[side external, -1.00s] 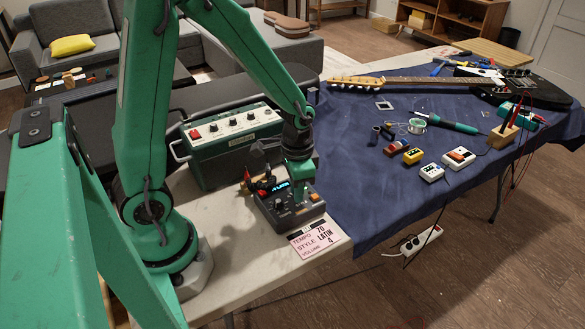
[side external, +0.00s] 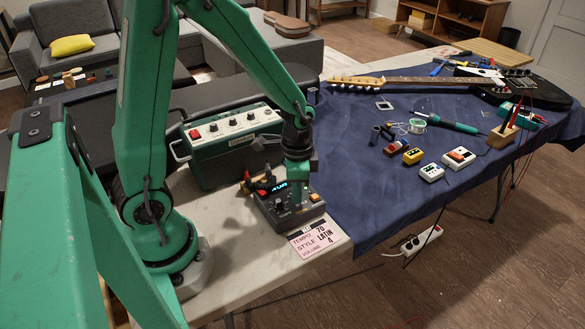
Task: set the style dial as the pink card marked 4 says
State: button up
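The pink card (side external: 319,242) lies flat on the pale bench top in front of a small dark grey drum machine. It reads TEMPO 70, STYLE LATIN, VOLUME 4. Which knob is the style dial is too small to read. My gripper (side external: 300,198) points down over the right part of the machine's panel, at or just above it. Its fingertips are small and partly hidden, so contact and opening cannot be made out.
A green amplifier (side external: 232,150) stands close behind the machine. Small red and dark plugs (side external: 262,180) sit at the machine's back left. A blue cloth (side external: 370,205) on the right holds pedals (side external: 431,172), a soldering iron (side external: 455,125) and a guitar (side external: 530,88).

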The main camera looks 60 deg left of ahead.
jog(key=shift+r, duration=0.15)
jog(key=shift+r, duration=3.35)
jog(key=shift+r, duration=0.15)
jog(key=shift+r, duration=2.85)
jog(key=shift+r, duration=0.1)
jog(key=s+d+r+n+t, duration=0.1)
jog(key=s+r+n+t, duration=0.4)
jog(key=s, duration=0.4)
jog(key=shift+r+n+t, duration=0.3)
jog(key=shift+r+n, duration=0.2)
jog(key=shift+r, duration=0.65)
jog(key=shift+d, duration=0.1)
